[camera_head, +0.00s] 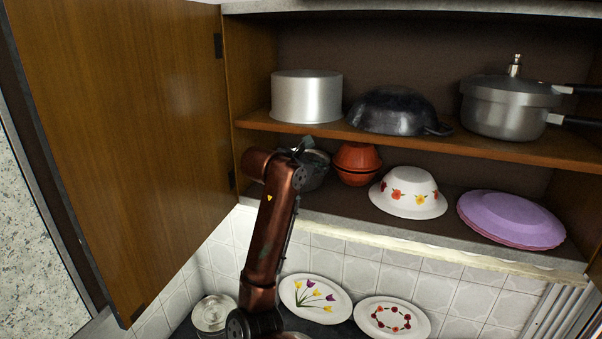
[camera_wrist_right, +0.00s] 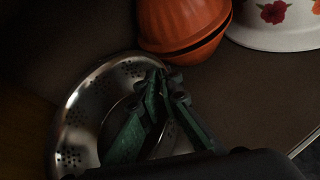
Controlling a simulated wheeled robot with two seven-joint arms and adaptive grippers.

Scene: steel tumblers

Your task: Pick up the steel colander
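The steel colander (camera_head: 316,172) is on the lower cupboard shelf at the left, partly hidden behind my right arm. In the right wrist view the colander (camera_wrist_right: 72,128) shows its shiny rim and clusters of small holes. My right gripper (camera_head: 303,146) is at the colander's upper rim. In the wrist view the green fingers of this gripper (camera_wrist_right: 164,80) come together at the far rim and look closed on it; the contact itself is partly hidden. My left gripper is not in view.
Orange bowls (camera_head: 357,163) stand close right of the colander. A flowered white bowl (camera_head: 408,193) and purple plates (camera_head: 511,219) are further right. The upper shelf (camera_head: 410,143) holds a steel pot (camera_head: 306,97), a dark wok (camera_head: 392,111) and a pressure cooker (camera_head: 505,107). The open door (camera_head: 125,130) is at left.

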